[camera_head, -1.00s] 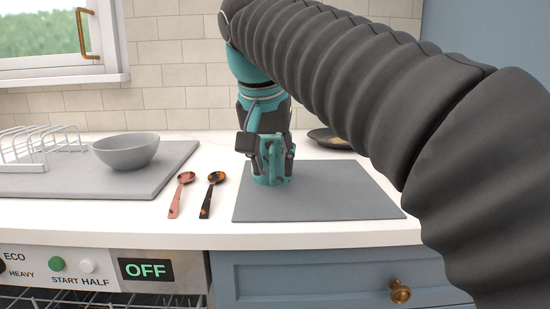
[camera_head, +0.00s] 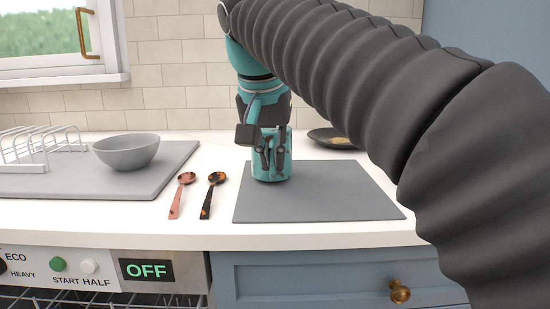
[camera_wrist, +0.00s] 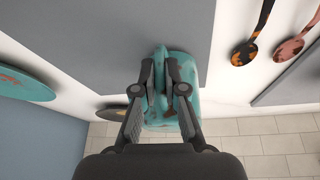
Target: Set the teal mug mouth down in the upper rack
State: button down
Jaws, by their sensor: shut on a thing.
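The teal mug (camera_head: 285,160) stands on the grey mat on the counter. It also shows in the wrist view (camera_wrist: 184,75), with brownish marks. My gripper (camera_head: 271,167) is at the mug's near side, its two fingers close together. In the wrist view my gripper (camera_wrist: 160,75) is shut on a narrow teal part at the mug's side, which looks like its handle. Which way the mug's mouth faces is unclear. A wire rack (camera_head: 25,298) shows partly below the dishwasher panel at the bottom left; whether it is the upper rack cannot be told.
The grey mat (camera_head: 335,200) is otherwise clear. Two spoons, pink (camera_head: 178,195) and dark (camera_head: 210,195), lie to its left. A grey bowl (camera_head: 127,152) and white dish rack (camera_head: 40,147) stand further left. A dark dish (camera_head: 330,137) lies behind; a teal plate (camera_wrist: 20,85) shows in the wrist view.

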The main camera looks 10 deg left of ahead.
notch_tip(320, 180, up, 4)
jog(key=shift+f+p, duration=0.2)
jog(key=shift+p, duration=0.4)
jog(key=d+r+p, duration=0.1)
jog(key=d+r, duration=0.5)
jog(key=d, duration=0.5)
jog(key=shift+s+d+r, duration=0.2)
jog(key=shift+s+d, duration=0.15)
jog(key=shift+s, duration=0.1)
